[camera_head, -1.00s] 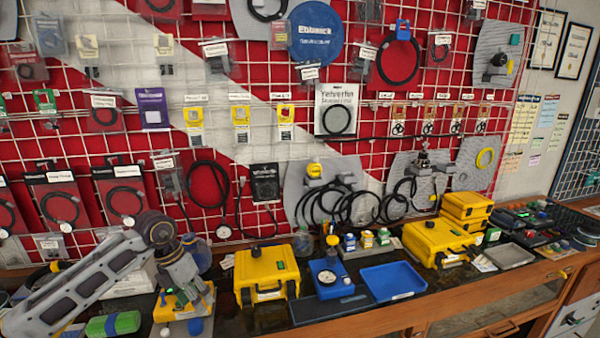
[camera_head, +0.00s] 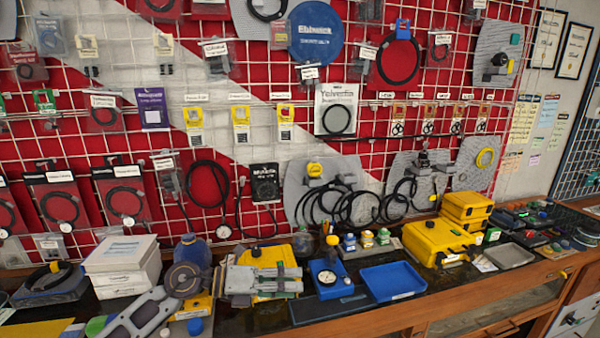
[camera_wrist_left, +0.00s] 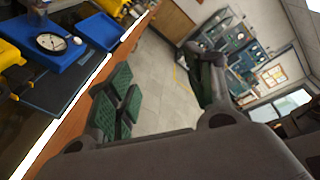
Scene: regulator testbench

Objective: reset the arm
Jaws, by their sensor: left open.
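My left arm (camera_head: 150,308) comes in low from the left, and its wrist and gripper lie in front of a yellow case (camera_head: 262,253) on the bench. My left gripper (camera_head: 296,279) points right, toward a blue gauge stand (camera_head: 330,275). In the left wrist view the gripper (camera_wrist_left: 160,88) is open, with its green-padded fingers far apart and only bench edge and floor between them. It holds nothing. The gauge stand also shows in the wrist view (camera_wrist_left: 62,62). My right gripper is not in view.
A blue tray (camera_head: 393,281) and a dark flat mat (camera_head: 318,306) lie right of the gripper. More yellow cases (camera_head: 437,240) stand farther right. White boxes (camera_head: 122,265) stand at left. A red and white grid wall (camera_head: 270,140) closes the back; open floor (camera_wrist_left: 150,70) lies past the bench edge.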

